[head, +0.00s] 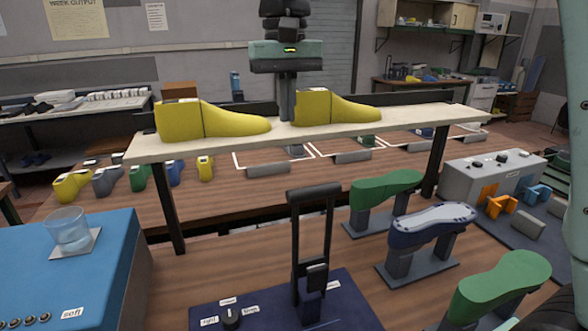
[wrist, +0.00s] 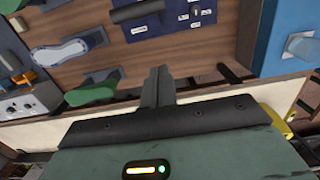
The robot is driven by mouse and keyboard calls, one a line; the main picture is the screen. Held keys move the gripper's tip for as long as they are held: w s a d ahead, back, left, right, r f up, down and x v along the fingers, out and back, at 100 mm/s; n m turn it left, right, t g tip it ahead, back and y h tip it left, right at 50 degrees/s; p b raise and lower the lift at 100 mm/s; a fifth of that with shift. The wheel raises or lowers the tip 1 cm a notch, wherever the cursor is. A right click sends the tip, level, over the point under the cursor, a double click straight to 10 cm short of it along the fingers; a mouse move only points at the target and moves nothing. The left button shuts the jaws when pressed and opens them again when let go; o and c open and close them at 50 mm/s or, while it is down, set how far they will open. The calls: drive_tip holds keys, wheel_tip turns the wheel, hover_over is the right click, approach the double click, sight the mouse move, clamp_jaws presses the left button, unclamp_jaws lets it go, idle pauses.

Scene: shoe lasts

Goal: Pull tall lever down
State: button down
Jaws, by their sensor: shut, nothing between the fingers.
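The tall lever (head: 313,192) stands upright on a dark blue panel (head: 350,302) at the front of the bench in the head view. It has two thin dark uprights and a dark crossbar on top. In the wrist view its dark handle (wrist: 137,11) shows at the top edge, over the blue panel (wrist: 165,25). My gripper (head: 288,118) points down near the white shelf, between two yellow shoe lasts, well above and beyond the lever. Its fingers (wrist: 158,72) are together and empty in the wrist view, apart from the lever.
The white shelf (head: 400,121) carries the yellow lasts (head: 228,121) and spans the bench behind the lever. Green lasts (head: 385,188) and a blue-white last (head: 432,220) stand to the lever's right. A blue box (head: 110,248) with a glass (head: 68,226) is at left. A knob (head: 232,318) sits on the panel.

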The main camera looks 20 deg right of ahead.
drive_tip(key=s+f+p, duration=0.3)
drive_tip(key=s+f, duration=0.1)
drive_tip(key=f, duration=0.6)
drive_tip(key=shift+s+a+f+p, duration=0.15)
drive_tip(key=shift+s+f+p, duration=0.1)
drive_tip(key=shift+f+p, duration=0.15)
